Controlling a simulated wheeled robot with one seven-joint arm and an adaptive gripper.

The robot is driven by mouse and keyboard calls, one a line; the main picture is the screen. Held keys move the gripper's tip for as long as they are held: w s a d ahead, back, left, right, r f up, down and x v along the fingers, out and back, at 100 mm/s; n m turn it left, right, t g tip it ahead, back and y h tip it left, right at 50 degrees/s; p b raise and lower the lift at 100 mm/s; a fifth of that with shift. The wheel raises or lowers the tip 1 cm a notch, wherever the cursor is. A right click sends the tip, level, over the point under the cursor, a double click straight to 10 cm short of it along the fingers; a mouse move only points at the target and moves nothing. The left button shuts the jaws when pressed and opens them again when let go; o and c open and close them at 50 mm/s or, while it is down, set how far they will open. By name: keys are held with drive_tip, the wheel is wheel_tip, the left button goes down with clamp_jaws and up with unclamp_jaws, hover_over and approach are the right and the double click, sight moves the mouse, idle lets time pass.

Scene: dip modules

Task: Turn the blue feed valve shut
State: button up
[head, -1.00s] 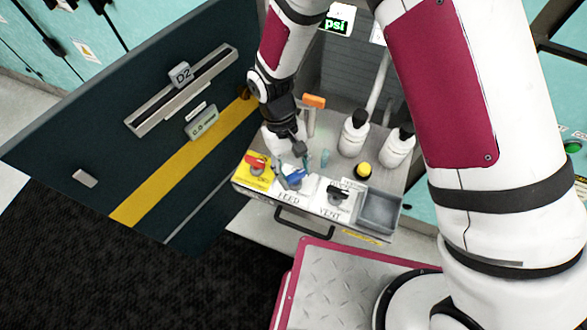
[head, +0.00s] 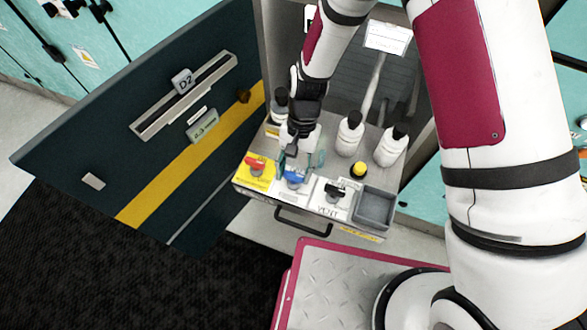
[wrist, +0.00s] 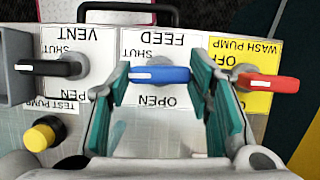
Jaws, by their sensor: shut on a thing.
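The blue feed valve handle (wrist: 160,75) lies crosswise on its white FEED panel (wrist: 150,45) in the wrist view, its white-marked end to the left, near the SHUT label. OPEN is printed on the wrist side of the handle. My gripper (wrist: 162,88) has its teal pads at the two ends of the handle and is shut on it. In the head view my gripper (head: 297,160) is right over the blue handle (head: 294,175), pointing down, and partly hides the panel.
The red wash pump handle (wrist: 268,83) is close beside my gripper on a yellow panel. The black vent handle (wrist: 48,68) is on the other side. A yellow button (wrist: 40,135), a grey bin (head: 374,205) and white bottles (head: 349,134) are nearby. A dark door (head: 150,130) stands open at left.

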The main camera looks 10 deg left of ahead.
drive_tip(key=shift+m, duration=0.5)
drive_tip(key=o, duration=1.1)
drive_tip(key=shift+o, duration=0.2)
drive_tip(key=v, duration=1.2)
drive_tip(key=shift+d, duration=0.2)
drive_tip(key=shift+r, duration=0.1)
